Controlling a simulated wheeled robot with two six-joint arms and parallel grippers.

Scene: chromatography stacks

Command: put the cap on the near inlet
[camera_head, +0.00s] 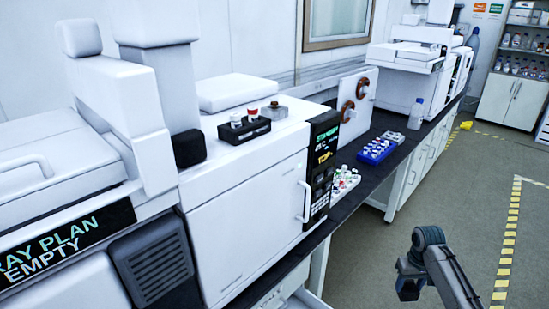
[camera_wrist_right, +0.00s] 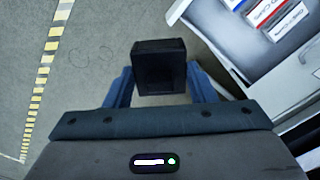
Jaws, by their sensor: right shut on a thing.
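My right gripper (camera_wrist_right: 160,88) is shut on a black, box-shaped cap (camera_wrist_right: 160,48) with a square hollow, held between its blue fingers. In the head view the right gripper (camera_head: 409,284) is at the lower right, over the floor and well away from the instrument. The black cap shows there only as a dark shape. My left gripper is not in view.
A grey round part (camera_head: 275,111) sits beside the inlets. A white rack of vials (camera_head: 344,181), a blue rack (camera_head: 376,150) and a bottle (camera_head: 416,113) stand on the dark bench. An open drawer with labelled boxes (camera_wrist_right: 265,15) is right in the wrist view.

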